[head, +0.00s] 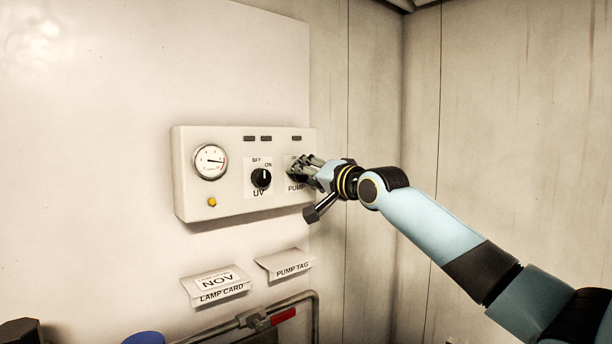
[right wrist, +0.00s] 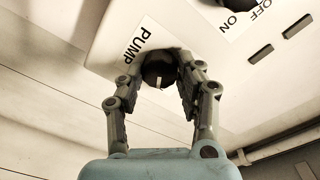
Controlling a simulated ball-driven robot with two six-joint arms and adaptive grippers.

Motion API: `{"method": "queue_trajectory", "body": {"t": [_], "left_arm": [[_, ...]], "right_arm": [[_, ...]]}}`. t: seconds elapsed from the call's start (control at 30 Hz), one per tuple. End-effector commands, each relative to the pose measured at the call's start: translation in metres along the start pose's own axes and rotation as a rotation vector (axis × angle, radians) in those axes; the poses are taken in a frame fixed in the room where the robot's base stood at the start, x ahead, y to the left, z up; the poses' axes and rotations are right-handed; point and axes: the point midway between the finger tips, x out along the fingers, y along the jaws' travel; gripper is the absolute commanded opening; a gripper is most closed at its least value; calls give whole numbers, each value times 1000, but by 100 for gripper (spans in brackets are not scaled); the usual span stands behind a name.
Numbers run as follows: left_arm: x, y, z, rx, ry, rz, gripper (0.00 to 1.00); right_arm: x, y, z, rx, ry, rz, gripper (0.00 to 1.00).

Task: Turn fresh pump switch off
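The fresh pump switch is a round black knob beside a PUMP label, on the right of a white control box (head: 228,198). In the right wrist view the knob (right wrist: 160,68) shows between my fingertips, with a white mark on its face. In the head view my fingers hide most of it. My right gripper (head: 304,168) reaches the box from the right. In the right wrist view its fingers (right wrist: 160,78) lie close on both sides of the knob and look shut on it. My left gripper is not in view.
Left of the pump switch is the black UV knob (head: 261,178), with OFF and ON marks. A gauge (head: 210,161) and a yellow button (head: 212,202) are further left. Below hang a lamp card (head: 216,285) and a pump tag (head: 287,265), above a pipe with a red-handled valve (head: 283,316).

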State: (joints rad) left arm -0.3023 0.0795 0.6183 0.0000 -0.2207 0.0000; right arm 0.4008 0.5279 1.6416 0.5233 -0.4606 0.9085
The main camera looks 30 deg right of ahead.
Motion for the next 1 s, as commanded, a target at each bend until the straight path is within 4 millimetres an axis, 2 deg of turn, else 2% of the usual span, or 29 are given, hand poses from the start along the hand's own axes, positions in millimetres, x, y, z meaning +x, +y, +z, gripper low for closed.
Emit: {"method": "queue_trajectory", "body": {"t": [0.03, 0.2, 0.57, 1.0], "left_arm": [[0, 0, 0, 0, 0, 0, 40], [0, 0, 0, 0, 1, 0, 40], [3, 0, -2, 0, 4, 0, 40], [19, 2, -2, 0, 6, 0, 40]], "right_arm": [[0, 0, 0, 0, 0, 1, 26], [0, 0, 0, 0, 0, 1, 4], [0, 1, 0, -58, 2, -1, 3], [0, 1, 1, -402, 12, -15, 3]]}}
